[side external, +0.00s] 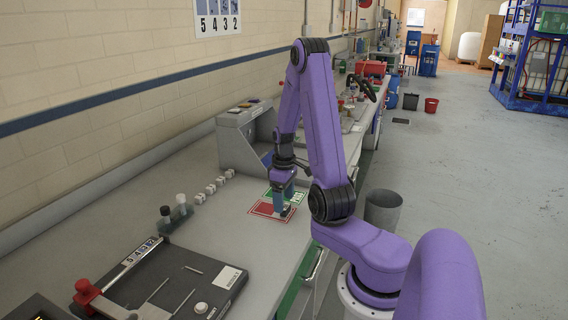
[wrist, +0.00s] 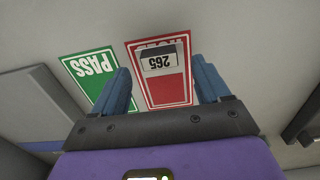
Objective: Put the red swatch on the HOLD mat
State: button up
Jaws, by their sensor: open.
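The red HOLD mat (side external: 265,209) lies flat on the counter; in the wrist view the red mat (wrist: 149,98) has its lettering partly covered. I cannot tell a red swatch body apart from the mat's red below the label. My gripper (side external: 284,212) points down low over the mat; in the wrist view its blue fingers (wrist: 160,68) are open, one on each side of the mat and labelled piece. Neither finger visibly touches the piece.
A green PASS mat (wrist: 90,73) lies beside the red one. Several small white blocks (side external: 210,188) and dark-capped vials (side external: 175,208) stand to the left. A grey cabinet (side external: 240,138) stands behind, a clamp board (side external: 165,285) in front.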

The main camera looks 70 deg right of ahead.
notch_tip(320, 180, up, 15)
jog(key=w+a+f+n, duration=0.1)
jog(key=a+n, duration=0.2)
jog(key=a, duration=0.6)
jog(key=w+a+f+n, duration=0.1)
jog(key=w+a+n, duration=0.15)
jog(key=a, duration=0.75)
jog(key=s+a+f+n, duration=0.1)
jog(key=s+a+n, duration=0.2)
jog(key=s, duration=0.6)
jog(key=s+a+f+n, duration=0.1)
jog(key=s+a+n, duration=0.3)
jog(key=s+a, duration=0.4)
jog(key=shift+s+a, duration=0.25)
jog(key=shift+s, duration=0.35)
